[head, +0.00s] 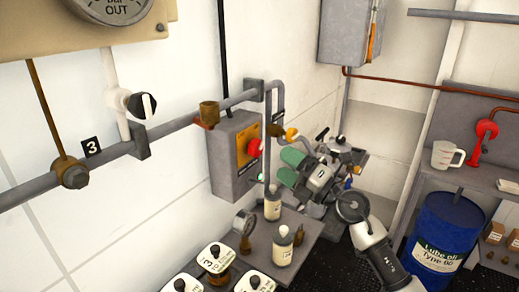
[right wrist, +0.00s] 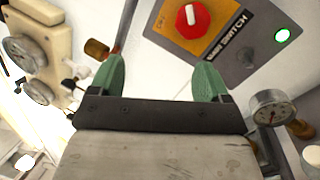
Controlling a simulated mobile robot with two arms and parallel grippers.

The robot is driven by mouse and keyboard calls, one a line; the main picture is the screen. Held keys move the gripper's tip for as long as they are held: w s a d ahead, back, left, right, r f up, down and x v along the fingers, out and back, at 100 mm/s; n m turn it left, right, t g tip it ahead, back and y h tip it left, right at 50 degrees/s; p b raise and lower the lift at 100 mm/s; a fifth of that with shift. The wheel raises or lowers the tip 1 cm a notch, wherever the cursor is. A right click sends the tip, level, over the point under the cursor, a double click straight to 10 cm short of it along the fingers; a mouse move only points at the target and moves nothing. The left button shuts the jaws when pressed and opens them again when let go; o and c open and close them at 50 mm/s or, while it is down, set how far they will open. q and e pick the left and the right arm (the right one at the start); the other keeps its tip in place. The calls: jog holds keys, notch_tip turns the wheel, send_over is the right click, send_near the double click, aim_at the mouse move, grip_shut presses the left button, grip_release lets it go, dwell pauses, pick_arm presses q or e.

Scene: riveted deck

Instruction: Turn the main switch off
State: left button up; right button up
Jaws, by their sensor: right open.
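The main switch is a red rotary knob (head: 254,147) on a yellow plate on the front of a grey wall box (head: 223,160). In the right wrist view the knob (right wrist: 191,20) has a white pointer bar, beside the printed word SWITCH. A small green lamp (right wrist: 282,35) glows on the box. My right gripper (head: 290,167) is open and empty, its green fingers pointing at the box from the right, apart from the knob. In the right wrist view the gripper (right wrist: 160,78) has the knob beyond and above its fingertips. My left gripper is not in view.
A grey pipe (head: 190,118) with valves runs along the wall beside the box. A bench with bottles (head: 283,246) and a gauge (head: 244,223) stands below it. A blue oil drum (head: 441,235) stands at the right.

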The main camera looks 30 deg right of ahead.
aim_at(261, 149)
jog(key=w+n+g+p, duration=0.1)
jog(key=w, duration=0.2)
jog(key=w+n+g+p, duration=0.1)
jog(key=w, duration=0.2)
jog(key=w+n+g+p, duration=0.1)
jog(key=w, duration=0.3)
jog(key=shift+h, duration=0.4)
jog(key=shift+w+a+f+p, duration=0.2)
jog(key=shift+w+p, duration=0.15)
jog(key=shift+w, duration=0.2)
jog(key=c, duration=0.9)
jog(key=shift+c, duration=0.2)
